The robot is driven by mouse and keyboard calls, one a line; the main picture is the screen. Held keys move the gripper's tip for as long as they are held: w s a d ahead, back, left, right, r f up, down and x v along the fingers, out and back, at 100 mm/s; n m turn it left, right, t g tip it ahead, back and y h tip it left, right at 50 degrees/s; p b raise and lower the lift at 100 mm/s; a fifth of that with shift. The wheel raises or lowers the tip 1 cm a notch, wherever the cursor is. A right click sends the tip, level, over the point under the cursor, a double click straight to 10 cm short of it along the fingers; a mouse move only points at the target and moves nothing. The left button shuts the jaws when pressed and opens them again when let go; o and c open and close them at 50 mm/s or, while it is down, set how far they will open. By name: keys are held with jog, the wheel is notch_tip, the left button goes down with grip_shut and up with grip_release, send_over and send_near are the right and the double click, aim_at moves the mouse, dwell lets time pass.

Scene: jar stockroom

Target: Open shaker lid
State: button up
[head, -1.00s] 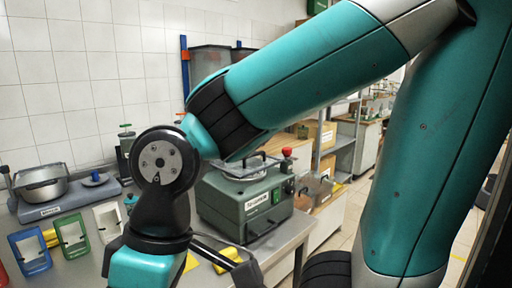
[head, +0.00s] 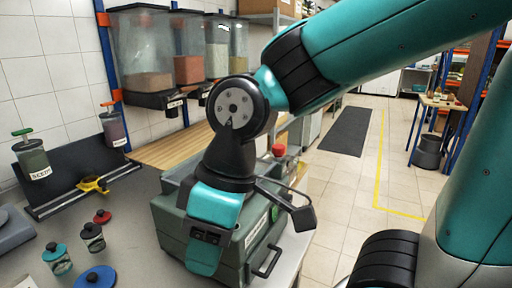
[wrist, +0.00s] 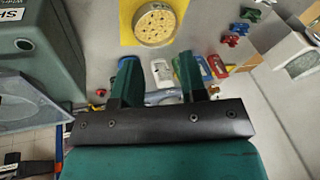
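The shaker is a dark green box-shaped machine (head: 175,228) standing on the grey bench in the head view, largely covered by my arm. A white label (head: 256,232) is on its front, and a black bar handle (head: 267,262) shows low at its right. Its red knob (head: 278,150) shows behind my wrist. In the wrist view the shaker (wrist: 38,45) fills the upper left, with part of its label. Whether the lid is open or closed is hidden. My gripper (wrist: 158,82) has its two dark green fingers apart, with nothing between them, beside the shaker.
A yellow holder (head: 92,184) sits farther back. Hoppers (head: 145,50) hang on the wall. In the wrist view a perforated disc (wrist: 155,24) lies on yellow.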

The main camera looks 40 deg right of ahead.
jog(key=w+d+r+n+t+h+p, duration=0.1)
jog(key=w+d+r+n+h+p, duration=0.1)
jog(key=w+d+r+n+p, duration=0.55)
jog(key=w+d+r+n+t+h+p, duration=0.1)
jog(key=w+d+r+n+p, duration=0.2)
jog(key=w+d+r+n, duration=0.85)
jog(key=f+m, duration=0.1)
jog(key=f, duration=0.6)
jog(key=d+f+m+p, duration=0.1)
jog(key=f+m, duration=0.1)
jog(key=f, duration=0.5)
jog(key=d+f+m+p, duration=0.1)
jog(key=f+m, duration=0.1)
jog(key=f, duration=0.5)
jog(key=shift+w+d, duration=0.2)
jog(key=shift+w, duration=0.15)
grip_shut()
